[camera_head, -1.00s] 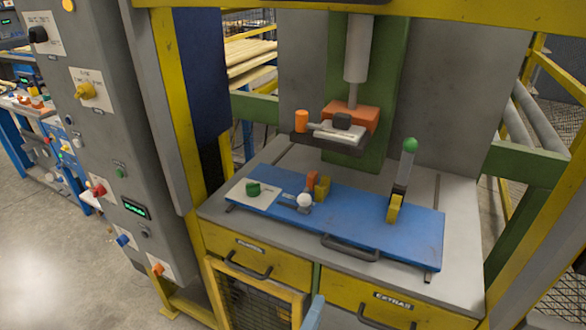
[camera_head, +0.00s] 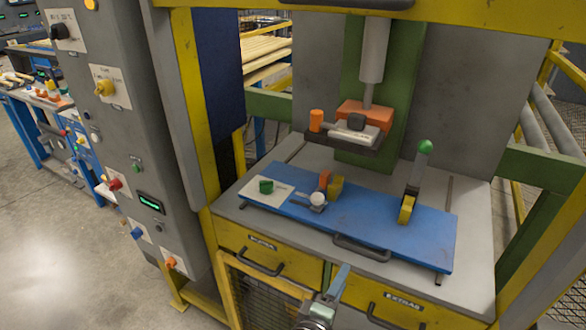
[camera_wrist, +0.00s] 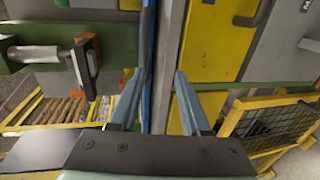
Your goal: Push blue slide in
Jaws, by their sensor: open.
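The blue slide (camera_head: 385,232) is a flat blue plate lying across the grey worktop of the press, on dark rails. It has a dark bar handle (camera_head: 361,248) on its front edge. A toggle clamp with a green knob (camera_head: 425,147), a white ball knob (camera_head: 318,198) and small orange and yellow blocks stand on it. My gripper (camera_wrist: 160,76) is open, with nothing seen between its fingers in the wrist view. In the head view its blue-grey finger shows low in front of the drawers, below and apart from the handle.
Yellow drawers (camera_head: 262,247) sit under the worktop, with a yellow mesh gate (camera_head: 262,300) below. The orange press head (camera_head: 364,113) hangs behind the slide. A grey control cabinet (camera_head: 122,130) stands at left, and a green and yellow frame closes the right.

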